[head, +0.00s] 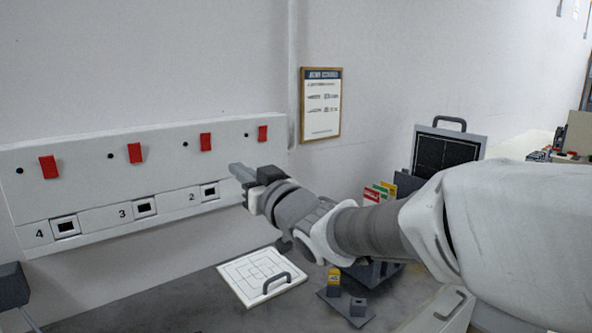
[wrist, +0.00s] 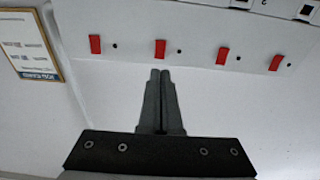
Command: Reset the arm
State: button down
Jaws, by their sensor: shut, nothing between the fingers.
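My arm (head: 370,230) reaches from the right toward the wall panel in the head view. My gripper (head: 236,168) is shut and empty at the right end of the panel, just below the rightmost red tab. In the wrist view my gripper (wrist: 160,73) shows its two fingers pressed together, pointing toward the panel's row of red tabs. The fingertips lie below the tabs in that picture. I cannot tell whether they touch the panel.
The white panel (head: 90,165) carries several red tabs, dark holes and numbered square sockets. A framed notice (head: 321,104) hangs beside it.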

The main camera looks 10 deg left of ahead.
dwell(0.3)
jog(key=s+d+f+m+h, duration=0.15)
jog(key=d+h, duration=0.25)
jog(key=d, duration=0.5)
jog(key=d+f+m+h, duration=0.3)
jog(key=d+h, duration=0.1)
jog(key=d, duration=0.4)
jog(key=s+d+f+m+h, duration=0.15)
jog(key=d+h, duration=0.25)
jog(key=d, duration=0.5)
jog(key=s+d+f+m+g+h, duration=0.25)
jog(key=s+d+f, duration=0.3)
jog(key=s, duration=0.35)
jog(key=s+d+f+m+g+h, duration=0.1)
jog(key=s+d+f+m+g, duration=0.15)
jog(key=s+d+f, duration=0.5)
jog(key=s+a+r+g+p, duration=0.1)
jog(key=s+r+p, duration=0.2)
jog(key=r+p, duration=1)
notch_tip(320, 180, up, 3)
jog(key=shift+f+n+y+p, duration=0.15)
jog(key=shift+n+y+p, duration=0.2)
jog(key=shift+n+p, duration=0.05)
